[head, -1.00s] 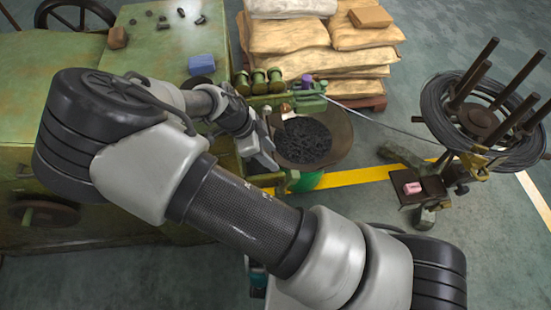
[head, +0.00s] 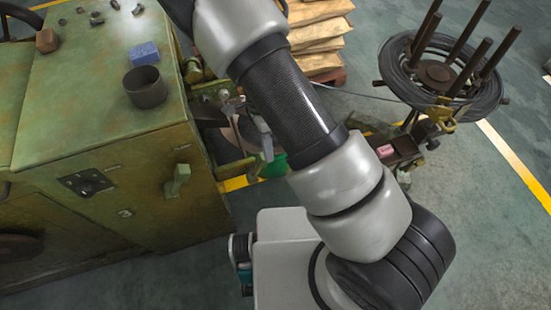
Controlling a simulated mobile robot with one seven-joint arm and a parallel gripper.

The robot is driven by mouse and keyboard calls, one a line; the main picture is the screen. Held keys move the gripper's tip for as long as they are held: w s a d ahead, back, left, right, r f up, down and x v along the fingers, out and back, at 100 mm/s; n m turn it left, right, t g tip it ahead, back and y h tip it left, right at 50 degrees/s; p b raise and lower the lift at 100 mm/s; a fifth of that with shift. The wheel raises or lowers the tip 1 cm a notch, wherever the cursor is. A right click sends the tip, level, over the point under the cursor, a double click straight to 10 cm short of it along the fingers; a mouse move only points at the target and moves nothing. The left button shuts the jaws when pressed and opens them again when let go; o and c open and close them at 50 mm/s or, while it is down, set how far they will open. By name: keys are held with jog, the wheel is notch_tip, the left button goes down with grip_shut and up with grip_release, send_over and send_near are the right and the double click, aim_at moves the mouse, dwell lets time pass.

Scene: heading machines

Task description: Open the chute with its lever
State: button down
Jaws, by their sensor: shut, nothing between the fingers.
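A green lever-like handle (head: 177,180) sticks out from the front face of the green machine (head: 130,150); I cannot tell whether it is the chute's lever. The chute itself is not clearly seen; a grey sloping piece (head: 228,112) at the machine's right side is partly visible above a dark round pan (head: 222,140). My gripper (head: 265,140) shows only in part, as a light grey finger end beside my forearm, over the pan area. It is shut and holds nothing. It is apart from the green handle, to its upper right.
A dark cup (head: 146,88) and a blue block (head: 143,53) stand on the machine top. A green bucket (head: 275,165) is below the pan. A wire reel stand (head: 440,80) is at the upper right, stacked sacks (head: 318,35) at the back. Floor at the lower right is clear.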

jog(key=w+d+f+t+y+b, duration=0.1)
jog(key=w+d+y+b, duration=0.25)
jog(key=d, duration=0.25)
jog(key=w+d+f+t+y+b, duration=0.1)
jog(key=w+d+y+b, duration=0.25)
jog(key=d+y, duration=0.2)
jog(key=s+a+f+b, duration=0.2)
jog(key=s+a+f, duration=0.1)
jog(key=a+f, duration=0.3)
jog(key=shift+s+a+h+b, duration=0.25)
jog(key=shift+a+h+b, duration=0.15)
jog(key=shift+a, duration=0.95)
